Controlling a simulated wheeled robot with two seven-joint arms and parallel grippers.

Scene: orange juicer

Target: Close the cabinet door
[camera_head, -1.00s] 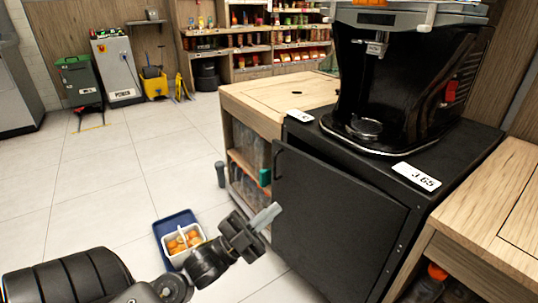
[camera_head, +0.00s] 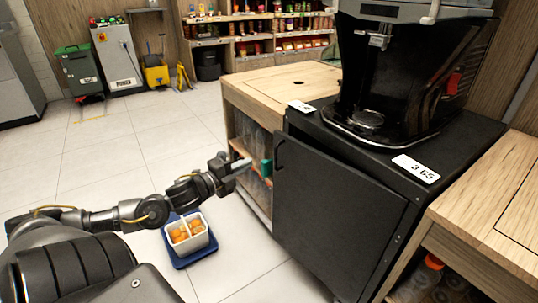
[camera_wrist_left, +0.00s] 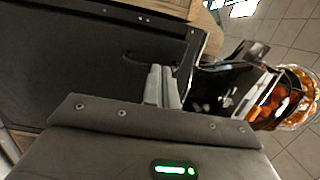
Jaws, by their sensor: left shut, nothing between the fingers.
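The black cabinet door (camera_head: 335,215) is on the front of the black cabinet under the juicer, and it stands ajar. Its free edge is at the left, with a dark handle (camera_head: 279,153) near the top. My left gripper (camera_head: 243,166) is shut and empty, just left of the handle in the head view, in front of the wooden shelf unit. In the left wrist view, its pale fingers (camera_wrist_left: 163,86) are together beside the dark door panel (camera_wrist_left: 80,65). I cannot tell whether they touch the door. My right gripper is not in view.
The black juicer (camera_head: 410,70) stands on the cabinet. Wooden counters flank it, left (camera_head: 285,82) and right (camera_head: 490,195). A white basket of oranges (camera_head: 190,235) sits on a blue tray (camera_head: 182,262) on the floor.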

